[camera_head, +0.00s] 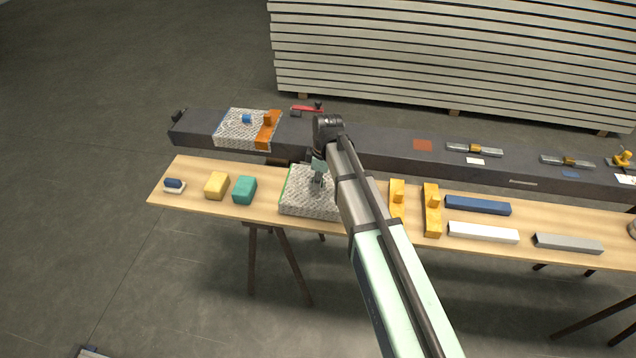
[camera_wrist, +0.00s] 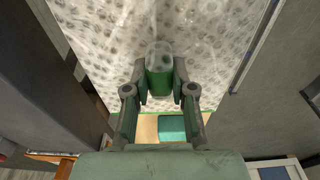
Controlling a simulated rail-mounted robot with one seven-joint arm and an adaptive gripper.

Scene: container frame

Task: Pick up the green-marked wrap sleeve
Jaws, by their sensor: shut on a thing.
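The green-marked wrap sleeve (camera_head: 300,205) is a whitish bubble-patterned piece with a green edge, over the middle of the wooden bench. The wrist view shows its dimpled sheet (camera_wrist: 105,40) close up, with a green line along its lower edge. A green grip piece (camera_wrist: 160,82) with a clear, pale top stands up from it. My gripper (camera_head: 318,180) points down over the sleeve. In the wrist view my gripper (camera_wrist: 160,88) is shut on the green grip piece. I cannot tell whether the sleeve touches the bench.
The wooden bench (camera_head: 265,207) bears a teal block (camera_head: 245,189), a yellow block (camera_head: 217,185), yellow clamps (camera_head: 432,212) and several bars. Behind it runs a dark beam (camera_head: 380,150) with a blue-knobbed wrap (camera_head: 232,133) and an orange clamp (camera_head: 267,131). Stacked panels (camera_head: 450,55) stand behind.

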